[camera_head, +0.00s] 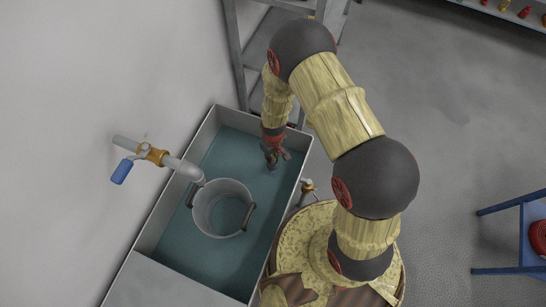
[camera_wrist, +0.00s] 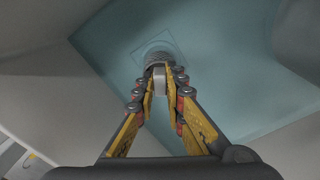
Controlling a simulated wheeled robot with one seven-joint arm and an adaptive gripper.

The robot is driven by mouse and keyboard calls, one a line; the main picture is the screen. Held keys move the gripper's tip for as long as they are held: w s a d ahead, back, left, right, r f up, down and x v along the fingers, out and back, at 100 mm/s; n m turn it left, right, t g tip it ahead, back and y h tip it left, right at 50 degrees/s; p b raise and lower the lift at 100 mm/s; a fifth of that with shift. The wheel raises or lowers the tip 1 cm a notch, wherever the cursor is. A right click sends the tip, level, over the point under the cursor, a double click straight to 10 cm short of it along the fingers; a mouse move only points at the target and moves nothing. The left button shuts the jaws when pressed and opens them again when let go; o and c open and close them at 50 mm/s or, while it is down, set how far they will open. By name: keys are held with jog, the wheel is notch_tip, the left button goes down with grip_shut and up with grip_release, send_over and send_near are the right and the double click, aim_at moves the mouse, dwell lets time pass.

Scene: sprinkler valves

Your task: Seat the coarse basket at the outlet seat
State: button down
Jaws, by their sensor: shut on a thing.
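My gripper (camera_head: 276,157) reaches down into the far end of the tank. In the wrist view its fingers (camera_wrist: 160,84) are shut on the grey grip of a small ribbed grey piece (camera_wrist: 157,59), which looks like the coarse basket. The basket lies just beyond the fingertips, over or at the outlet seat (camera_wrist: 147,45), a faint square outline with a round ring on the tank floor. I cannot tell whether the basket touches the seat or hangs above it. In the head view my fingers hide the basket and seat.
The grey-walled tank (camera_head: 145,235) has a teal floor. A grey bucket (camera_head: 237,187) with dark handles stands in it, below a wall tap with a blue lever (camera_head: 122,171). A small brass tap (camera_head: 307,186) is outside the right wall. A metal rack (camera_head: 235,45) stands behind.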

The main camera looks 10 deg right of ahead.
jog(key=shift+f+b, duration=0.7)
jog(key=shift+f, duration=0.4)
jog(key=c, duration=1.8)
grip_release()
jog(key=shift+o, duration=0.2)
jog(key=shift+r+p, duration=2.95)
jog(key=shift+r, duration=1.1)
jog(key=shift+s, duration=0.1)
